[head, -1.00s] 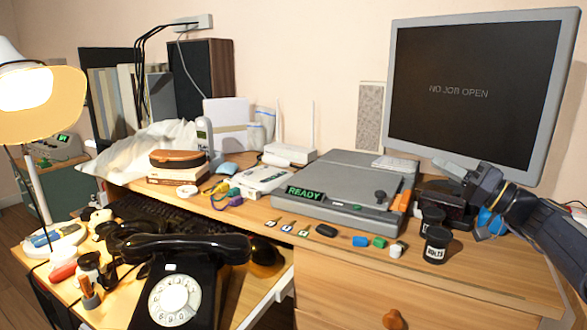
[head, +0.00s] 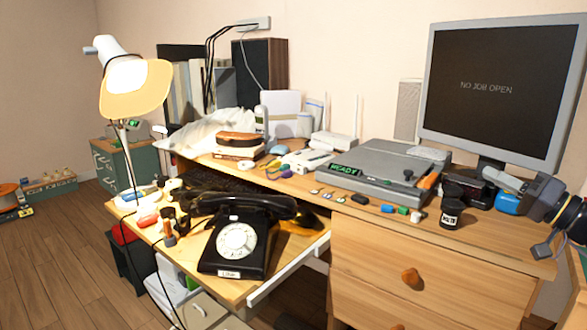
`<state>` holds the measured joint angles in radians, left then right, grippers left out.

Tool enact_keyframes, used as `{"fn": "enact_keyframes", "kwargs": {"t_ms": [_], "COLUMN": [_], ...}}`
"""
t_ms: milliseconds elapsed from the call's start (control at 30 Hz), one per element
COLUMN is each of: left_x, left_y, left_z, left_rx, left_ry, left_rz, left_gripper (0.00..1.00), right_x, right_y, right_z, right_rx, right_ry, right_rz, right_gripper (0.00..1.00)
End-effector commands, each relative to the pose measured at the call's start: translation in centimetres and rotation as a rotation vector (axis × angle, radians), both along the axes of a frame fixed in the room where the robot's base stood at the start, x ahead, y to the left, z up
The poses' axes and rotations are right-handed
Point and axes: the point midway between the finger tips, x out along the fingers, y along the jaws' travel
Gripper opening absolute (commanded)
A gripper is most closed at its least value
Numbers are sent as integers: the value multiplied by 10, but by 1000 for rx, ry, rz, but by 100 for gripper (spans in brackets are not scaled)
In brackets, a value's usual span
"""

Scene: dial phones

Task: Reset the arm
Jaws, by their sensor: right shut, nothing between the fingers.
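My right gripper (head: 528,208) is at the right edge, in front of the desk's right end and below the monitor. Its dark arm comes in from the right edge. It is shut with nothing held, apart from the phone. The black rotary dial phone (head: 238,240) rests on the pulled-out shelf at lower centre, its handset lying across its top. My left gripper is not in view.
The monitor (head: 495,92) reads NO JOB OPEN. A grey flat device (head: 375,165) reads READY. A dark jar (head: 451,213) and a blue item (head: 508,203) sit near my right gripper. A lamp (head: 135,90) stands left. Floor (head: 70,270) is clear at lower left.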

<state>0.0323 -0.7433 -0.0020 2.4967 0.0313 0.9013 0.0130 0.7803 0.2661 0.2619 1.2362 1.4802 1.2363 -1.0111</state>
Motion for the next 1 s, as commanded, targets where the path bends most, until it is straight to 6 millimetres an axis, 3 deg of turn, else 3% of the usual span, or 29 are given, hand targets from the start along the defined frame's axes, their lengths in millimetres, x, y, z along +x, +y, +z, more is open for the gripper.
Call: {"fn": "enact_keyframes", "kwargs": {"t_ms": [267, 467, 567, 700, 800, 1000], "left_x": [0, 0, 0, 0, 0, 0], "left_y": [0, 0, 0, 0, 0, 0], "left_z": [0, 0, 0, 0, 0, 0], "left_rx": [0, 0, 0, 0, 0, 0], "left_ry": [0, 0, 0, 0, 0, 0], "left_rz": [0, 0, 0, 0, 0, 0], "left_gripper": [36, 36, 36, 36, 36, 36], "right_x": [-18, -52, -84, -152, -198, -264], "right_y": [58, 114, 145, 184, 196, 202], "right_z": [-21, -53, -78, -132, -170, -232], "right_rx": [-68, -160, -230, -371, -462, -600], "right_ry": [172, 365, 488, 691, 799, 913], "right_rz": [71, 120, 136, 124, 90, 15], "right_gripper": [0, 0, 0, 0, 0, 0]}}
